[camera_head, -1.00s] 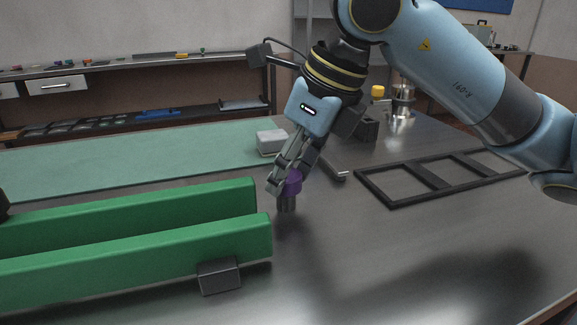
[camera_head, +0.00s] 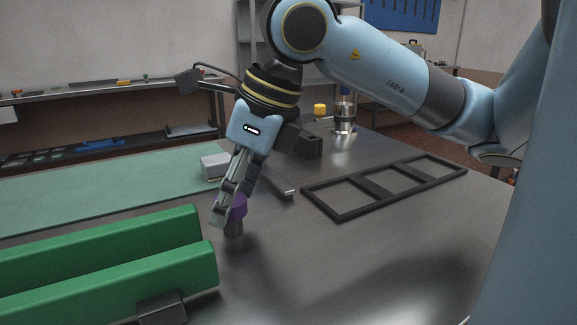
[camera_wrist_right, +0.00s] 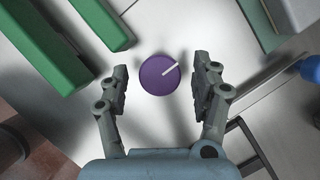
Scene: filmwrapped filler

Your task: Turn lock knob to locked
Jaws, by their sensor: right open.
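The lock knob (camera_head: 239,208) is a purple disc on a short dark grey post on the metal table. In the right wrist view the knob (camera_wrist_right: 156,80) shows its round top, with a white pointer line running from near the centre to the upper right. My right gripper (camera_head: 228,210) is above the knob, tilted, with its fingers down around it. In the wrist view one finger is on each side, with a gap to the knob on both sides. The fingers partly hide the knob in the head view. My left gripper is not in view.
Two long green bars (camera_head: 110,283) lie left of the knob, with a dark block (camera_head: 161,308) at the near one. A light grey block (camera_head: 215,166), a bent rod (camera_head: 281,189) and a black frame (camera_head: 345,213) lie around. The table front right is clear.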

